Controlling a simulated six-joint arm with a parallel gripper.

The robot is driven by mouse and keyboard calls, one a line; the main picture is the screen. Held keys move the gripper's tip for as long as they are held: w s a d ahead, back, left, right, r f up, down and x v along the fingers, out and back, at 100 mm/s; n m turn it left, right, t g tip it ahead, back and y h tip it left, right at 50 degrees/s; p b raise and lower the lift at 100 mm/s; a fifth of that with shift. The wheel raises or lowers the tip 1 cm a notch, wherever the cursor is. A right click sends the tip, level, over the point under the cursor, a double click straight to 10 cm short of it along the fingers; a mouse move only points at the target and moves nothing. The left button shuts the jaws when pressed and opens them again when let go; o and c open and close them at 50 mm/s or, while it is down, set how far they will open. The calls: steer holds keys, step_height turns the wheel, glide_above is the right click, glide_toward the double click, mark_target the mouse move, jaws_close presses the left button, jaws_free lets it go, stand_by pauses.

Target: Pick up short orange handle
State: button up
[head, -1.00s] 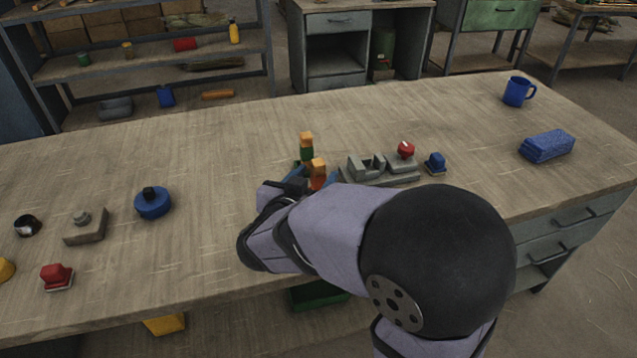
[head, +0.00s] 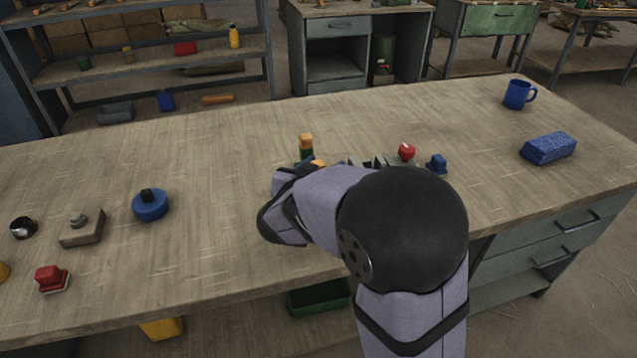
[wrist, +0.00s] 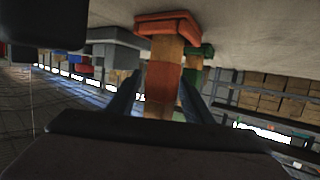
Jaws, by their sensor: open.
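The short orange handle (wrist: 163,80) stands between the two blue fingers of my open gripper (wrist: 160,98) in the wrist view, which shows the scene upside down. It has an orange-red flared base and a lighter wood-coloured end. In the head view only its light orange top (head: 318,163) shows, past my wrist; the rest is hidden by my arm. A green handle with an orange top (head: 306,143) stands just behind it, and its green part (wrist: 193,72) shows beside the orange base in the wrist view. Finger contact with the orange handle cannot be told.
A grey fixture (head: 357,161), a red-knobbed piece (head: 406,152) and a blue piece (head: 437,164) sit to the right. A blue mug (head: 517,94) and blue block (head: 548,148) are farther right. A blue round piece (head: 150,205) lies left, with clear table between.

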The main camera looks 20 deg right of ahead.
steer(key=shift+c, duration=0.3)
steer(key=c, duration=1.1)
steer(key=shift+o, duration=0.2)
steer(key=shift+r, duration=0.15)
step_height(320, 180, up, 10)
steer(key=p, duration=0.4)
steer(key=w+d+f+m+g+h+p, duration=0.2)
steer(key=d+m+g+h+p, duration=0.2)
steer(key=d, duration=1)
steer(key=shift+w+d+m, duration=0.25)
steer(key=shift+d+m, duration=0.05)
steer(key=shift+d, duration=0.05)
